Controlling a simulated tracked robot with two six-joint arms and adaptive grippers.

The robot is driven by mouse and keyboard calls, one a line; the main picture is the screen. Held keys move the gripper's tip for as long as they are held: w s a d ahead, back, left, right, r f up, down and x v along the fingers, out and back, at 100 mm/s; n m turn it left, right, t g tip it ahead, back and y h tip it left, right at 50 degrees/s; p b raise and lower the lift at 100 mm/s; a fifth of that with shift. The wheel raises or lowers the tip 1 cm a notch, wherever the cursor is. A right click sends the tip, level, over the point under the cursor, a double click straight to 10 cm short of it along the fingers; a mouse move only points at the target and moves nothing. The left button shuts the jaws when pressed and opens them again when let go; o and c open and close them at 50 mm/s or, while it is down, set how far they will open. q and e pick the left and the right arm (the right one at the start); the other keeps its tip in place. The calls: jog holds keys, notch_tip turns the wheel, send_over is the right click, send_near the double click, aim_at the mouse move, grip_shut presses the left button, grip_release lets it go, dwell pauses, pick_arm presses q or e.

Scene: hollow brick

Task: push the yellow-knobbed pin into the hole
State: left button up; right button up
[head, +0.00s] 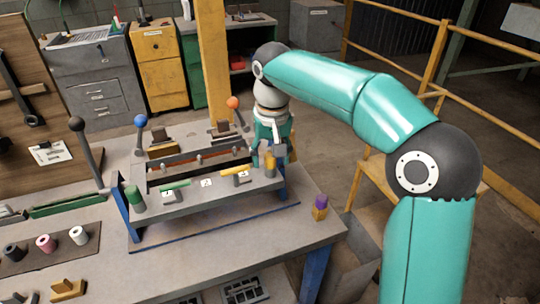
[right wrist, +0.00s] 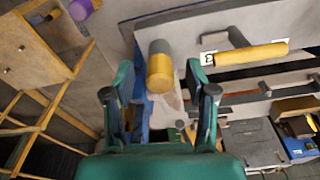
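The yellow-knobbed pin (head: 270,162) stands at the right end of the grey fixture (head: 215,194). In the right wrist view the pin (right wrist: 160,72) shows as a yellow cylinder with a grey part. My right gripper (head: 274,142) is over that end of the fixture, close to the pin. In the right wrist view my right gripper (right wrist: 158,82) is open, its two teal fingers apart on either side of the pin, with visible gaps. I cannot make out the hole, and how deep the pin sits is unclear. My left gripper is not in view.
A green-knobbed pin (head: 135,198) stands at the fixture's left end, and a purple-topped one (head: 320,206) stands on the table. Green (head: 175,185) and yellow (head: 242,171) bar handles lie along the fixture. Levers with blue (head: 141,121) and orange (head: 233,102) balls rise behind.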

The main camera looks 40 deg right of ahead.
notch_tip(320, 180, up, 12)
jog(key=s, duration=0.1)
jog(key=shift+s+a, duration=0.15)
jog(key=shift+a, duration=0.15)
dwell(0.4)
jog(key=shift+f, duration=0.1)
dwell(0.3)
